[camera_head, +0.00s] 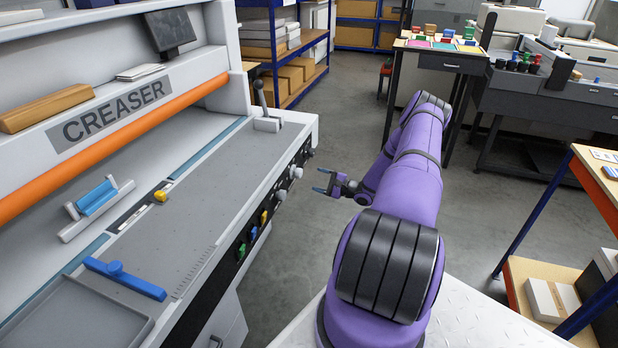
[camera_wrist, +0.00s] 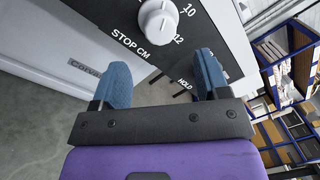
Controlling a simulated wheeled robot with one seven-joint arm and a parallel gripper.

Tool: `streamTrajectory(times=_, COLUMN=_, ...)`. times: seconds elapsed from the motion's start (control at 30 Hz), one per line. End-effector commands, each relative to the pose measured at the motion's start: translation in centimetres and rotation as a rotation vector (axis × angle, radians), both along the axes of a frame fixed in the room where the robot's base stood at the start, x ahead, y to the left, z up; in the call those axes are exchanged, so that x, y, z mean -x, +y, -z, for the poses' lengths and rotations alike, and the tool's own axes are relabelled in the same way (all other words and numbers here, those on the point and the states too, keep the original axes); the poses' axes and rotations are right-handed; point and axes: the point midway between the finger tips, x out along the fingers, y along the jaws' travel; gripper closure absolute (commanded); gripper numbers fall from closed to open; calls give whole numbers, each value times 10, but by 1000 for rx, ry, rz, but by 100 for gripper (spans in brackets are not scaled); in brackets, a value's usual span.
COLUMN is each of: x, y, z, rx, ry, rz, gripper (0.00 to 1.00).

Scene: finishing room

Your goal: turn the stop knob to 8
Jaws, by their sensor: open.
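The stop knob (camera_wrist: 158,18) is a white round knob on the dark front panel of the creaser, at the top of the wrist view. The words "STOP CM" are printed beside it, with the numbers 10 and 12 showing; the rest of its scale is cut off. My gripper (camera_wrist: 160,82) has two blue fingertips set wide apart, with nothing between them. In the wrist view the knob lies beyond the fingertips, apart from them. In the head view my gripper (camera_head: 326,181) is in the air to the right of the creaser's front panel, and white knobs (camera_head: 296,172) show on that panel.
The creaser (camera_head: 190,210) fills the left, with a lever (camera_head: 262,98) and a blue-handled slider (camera_head: 124,278) on its bed. A rack (camera_head: 590,190) stands at right.

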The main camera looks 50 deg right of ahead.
Motion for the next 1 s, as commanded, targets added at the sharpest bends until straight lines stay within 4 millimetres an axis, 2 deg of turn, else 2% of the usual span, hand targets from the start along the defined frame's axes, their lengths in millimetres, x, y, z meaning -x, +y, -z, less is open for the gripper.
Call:
streamTrajectory(times=0.1, x=12, y=-5, z=1, rx=0, ry=0, rz=1, gripper=31)
streamTrajectory(times=0.3, x=20, y=-7, z=1, rx=0, ry=-1, rz=0, gripper=31)
streamTrajectory(times=0.87, x=19, y=-7, z=1, rx=1, ry=-1, rz=-1, gripper=31)
streamTrajectory(times=1.0, x=12, y=-1, z=-12, rx=20, ry=8, rz=-41, gripper=31)
